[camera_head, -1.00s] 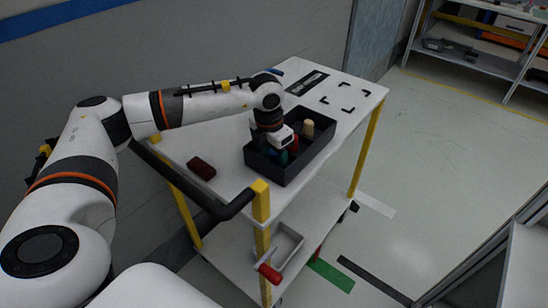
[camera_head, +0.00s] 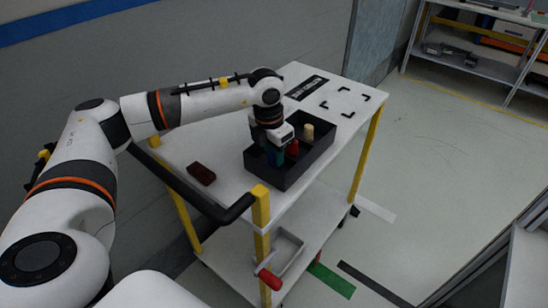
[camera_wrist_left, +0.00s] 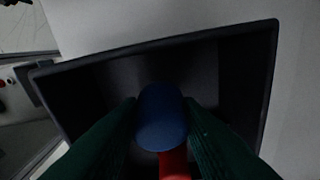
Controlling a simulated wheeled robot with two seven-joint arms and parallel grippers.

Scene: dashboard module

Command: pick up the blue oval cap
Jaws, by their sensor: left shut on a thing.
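The blue oval cap (camera_wrist_left: 162,117) is between the two green fingers of my left gripper (camera_wrist_left: 163,105), which is shut on it, in the left wrist view. In the head view my left gripper (camera_head: 276,159) points down into the black bin (camera_head: 287,182) on the cart, with a bit of blue showing at its fingers. I cannot tell whether the cap touches the bin floor. My right gripper is not in view.
A red piece (camera_head: 292,148) is right beside the gripper in the bin, and a beige peg (camera_head: 308,131) stands farther back. A dark red block (camera_head: 201,173) lies on the white cart top (camera_head: 225,150), left of the bin. The bin walls surround the gripper.

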